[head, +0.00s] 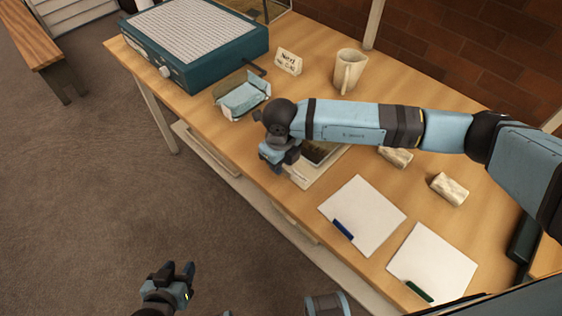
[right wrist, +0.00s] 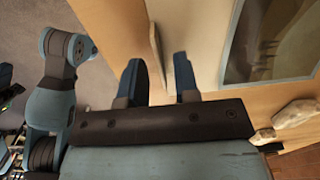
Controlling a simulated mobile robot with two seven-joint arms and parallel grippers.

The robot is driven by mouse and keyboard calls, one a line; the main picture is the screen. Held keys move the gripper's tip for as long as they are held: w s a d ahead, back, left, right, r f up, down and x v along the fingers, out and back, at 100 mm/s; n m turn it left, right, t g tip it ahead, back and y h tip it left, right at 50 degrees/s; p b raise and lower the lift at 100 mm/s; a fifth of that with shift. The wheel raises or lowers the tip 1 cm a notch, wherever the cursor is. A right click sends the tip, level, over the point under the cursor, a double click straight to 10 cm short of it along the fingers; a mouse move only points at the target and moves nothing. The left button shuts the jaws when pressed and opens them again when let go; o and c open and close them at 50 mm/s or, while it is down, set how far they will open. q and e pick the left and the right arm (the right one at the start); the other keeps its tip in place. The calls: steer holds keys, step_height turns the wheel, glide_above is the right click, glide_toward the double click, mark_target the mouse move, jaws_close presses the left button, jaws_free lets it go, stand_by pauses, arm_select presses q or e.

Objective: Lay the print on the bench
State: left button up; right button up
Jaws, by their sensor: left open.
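The print, a dark picture in a pale mat, lies at the bench's front edge, partly hidden by my right arm; its mat (head: 312,177) shows below the arm. In the right wrist view the mat (right wrist: 205,45) is beside the right finger. My right gripper (head: 280,158) is at the print's left end, low over the bench (head: 290,105). Its fingers (right wrist: 158,75) stand apart with a thin pale strip between them; I cannot tell whether they touch the mat. My left gripper (head: 179,270) is open and empty, away from the bench, above the floor.
A teal device (head: 195,45), a light blue open box (head: 243,97), a small card (head: 288,62) and a mug (head: 347,72) stand further back. Two pale blocks (head: 397,156) (head: 449,189) and two white sheets (head: 362,212) (head: 432,262) with pens lie to the right.

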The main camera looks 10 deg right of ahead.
step_height(320, 180, up, 11)
steer(key=shift+r, duration=0.2)
stand_by(0.5)
